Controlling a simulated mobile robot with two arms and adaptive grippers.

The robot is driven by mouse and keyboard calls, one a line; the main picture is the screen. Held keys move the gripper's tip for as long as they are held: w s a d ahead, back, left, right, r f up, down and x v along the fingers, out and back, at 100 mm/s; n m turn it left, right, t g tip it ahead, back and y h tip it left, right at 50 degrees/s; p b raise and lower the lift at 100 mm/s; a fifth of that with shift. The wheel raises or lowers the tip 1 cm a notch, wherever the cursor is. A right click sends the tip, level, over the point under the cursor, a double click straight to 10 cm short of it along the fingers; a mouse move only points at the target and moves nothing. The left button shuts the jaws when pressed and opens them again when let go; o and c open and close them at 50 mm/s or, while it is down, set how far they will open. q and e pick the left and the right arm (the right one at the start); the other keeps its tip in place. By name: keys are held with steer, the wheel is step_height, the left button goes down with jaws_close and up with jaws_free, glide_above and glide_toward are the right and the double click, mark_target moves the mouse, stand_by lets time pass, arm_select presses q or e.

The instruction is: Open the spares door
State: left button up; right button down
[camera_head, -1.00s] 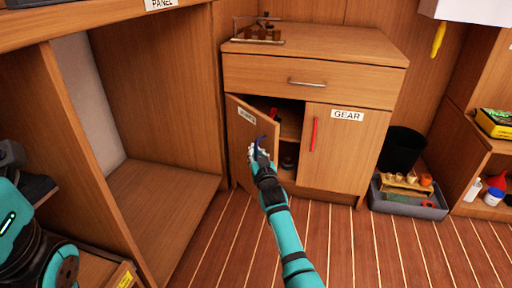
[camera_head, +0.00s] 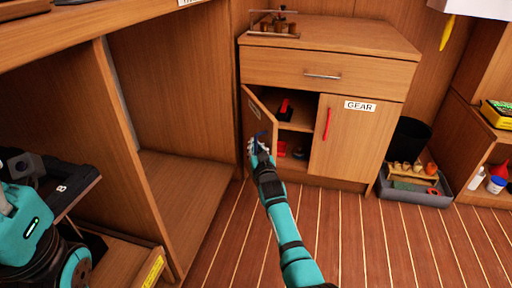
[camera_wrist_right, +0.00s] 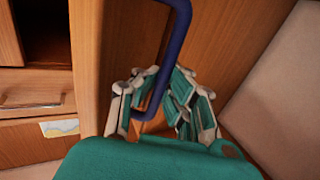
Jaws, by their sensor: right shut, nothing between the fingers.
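The spares door (camera_head: 259,117) is the left door of the wooden cabinet. It stands ajar, swung out to the left, and its label is seen too obliquely to read. Its blue handle shows in the right wrist view (camera_wrist_right: 178,50) as a bent bar. My right gripper (camera_head: 259,147) is at this handle, in front of the door. In the right wrist view its fingers (camera_wrist_right: 163,108) are beside the lower end of the bar. They are shut with nothing held; I cannot tell whether they touch it. My left gripper is not in view.
The gear door (camera_head: 346,142) with a red handle is shut. Inside the cabinet are a shelf (camera_head: 300,124) and small red and dark items. A drawer (camera_head: 325,75) above is shut. A grey tray (camera_head: 415,198) stands right. Open shelving is at left; the floor in front is clear.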

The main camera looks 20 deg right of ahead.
steer(key=c, duration=1.6)
jaws_free()
steer(key=shift+s+f, duration=0.1)
steer(key=shift+s, duration=0.1)
steer(key=shift+c, duration=0.2)
steer(key=s, duration=1.2)
steer(key=shift+a, duration=0.45)
steer(key=shift+c, duration=0.3)
